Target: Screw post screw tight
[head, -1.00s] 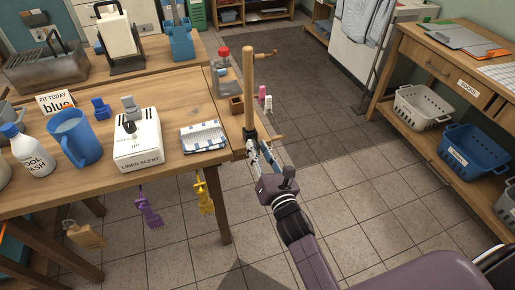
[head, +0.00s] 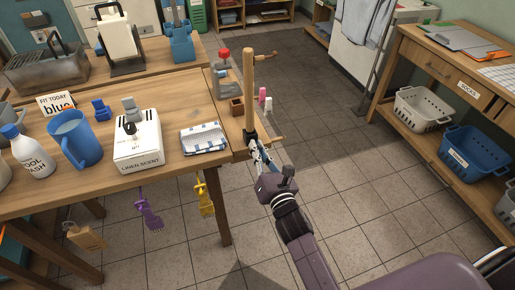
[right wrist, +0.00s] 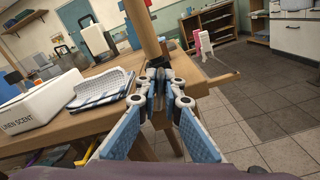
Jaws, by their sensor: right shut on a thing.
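A tall wooden post (head: 248,90) stands upright at the right end of the wooden table. It also shows in the right wrist view (right wrist: 141,28). A dark collar (right wrist: 157,62) sits at its foot, and I take the post screw to be there. My right gripper (head: 253,147) is at the foot of the post. In the right wrist view its fingertips (right wrist: 159,77) are closed together on a small dark part just below the collar. The fingers hide most of that part, so its thread cannot be seen. My left gripper is not in view.
A striped folded cloth (head: 204,138) and a white Linen Scent box (head: 138,150) lie left of the post. A small wooden box (head: 237,106) is behind it. A wooden bar (right wrist: 222,78) sticks out to the right. The floor right of the table is clear.

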